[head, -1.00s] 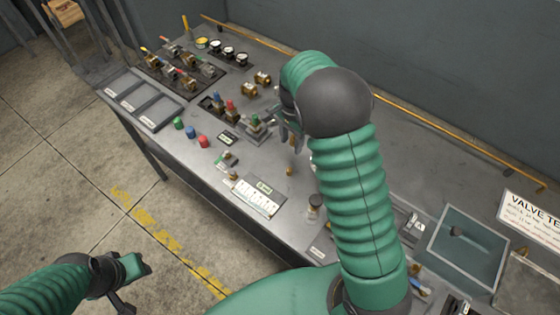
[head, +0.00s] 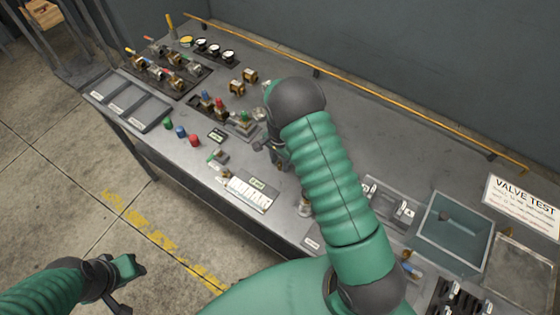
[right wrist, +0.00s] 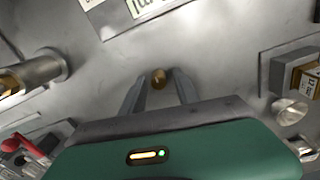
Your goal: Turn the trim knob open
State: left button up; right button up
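I cannot tell how far the tips are above the panel. No label on the knob is readable, so I cannot be sure it is the trim knob. In the head view my right gripper (head: 276,152) points down over the middle of the bench, and it and the arm hide the knob. My left gripper (head: 128,268) hangs away from the bench at lower left; its fingers are unclear.
The grey bench (head: 330,110) carries valves with coloured handles (head: 220,106), a white label plate (head: 250,192), red, blue and green buttons (head: 181,132), empty trays (head: 128,105) and a clear-lidded box (head: 455,230). A yellow rail (head: 400,103) runs along the back.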

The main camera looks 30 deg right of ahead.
jog(key=c, duration=0.5)
jog(key=shift+r, duration=0.1)
grip_shut()
jog(key=shift+d, duration=0.15)
